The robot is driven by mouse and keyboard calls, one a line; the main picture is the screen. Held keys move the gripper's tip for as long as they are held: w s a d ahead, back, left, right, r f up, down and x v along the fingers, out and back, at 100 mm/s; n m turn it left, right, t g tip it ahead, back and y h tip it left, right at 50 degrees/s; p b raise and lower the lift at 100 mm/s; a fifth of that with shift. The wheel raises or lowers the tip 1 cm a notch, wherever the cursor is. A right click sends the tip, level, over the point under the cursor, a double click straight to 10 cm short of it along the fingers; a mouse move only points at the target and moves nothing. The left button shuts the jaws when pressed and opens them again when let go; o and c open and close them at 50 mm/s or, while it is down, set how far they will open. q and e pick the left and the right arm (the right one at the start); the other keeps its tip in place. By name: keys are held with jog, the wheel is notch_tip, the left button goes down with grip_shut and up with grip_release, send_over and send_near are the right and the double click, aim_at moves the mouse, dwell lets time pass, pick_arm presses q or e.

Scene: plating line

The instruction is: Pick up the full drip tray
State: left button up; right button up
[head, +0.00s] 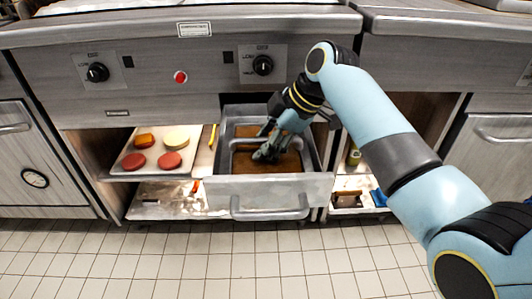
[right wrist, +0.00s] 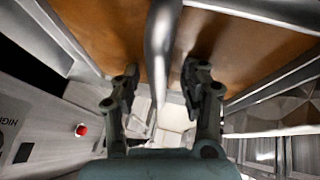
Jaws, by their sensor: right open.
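The drip tray (head: 282,162) sits in a pulled-out metal drawer (head: 270,190) below the griddle and holds brown liquid. In the right wrist view the brown liquid (right wrist: 105,30) lies on both sides of a round metal bar (right wrist: 161,45), which seems to cross the tray. My right gripper (head: 264,144) is open over the tray. In the right wrist view its fingers (right wrist: 160,78) stand one on each side of the bar, apart from it. I cannot tell how far above the liquid the fingertips are. My left gripper is out of view.
Left of the drawer, a white board (head: 187,145) holds patties and other food on a shelf. The drawer handle (head: 270,211) sticks out in front. A knob (head: 263,65) and a red button (head: 180,77) are on the panel above. The tiled floor (head: 180,262) is clear.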

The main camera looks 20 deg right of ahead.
jog(key=shift+c, duration=0.6)
jog(key=c, duration=0.7)
grip_shut()
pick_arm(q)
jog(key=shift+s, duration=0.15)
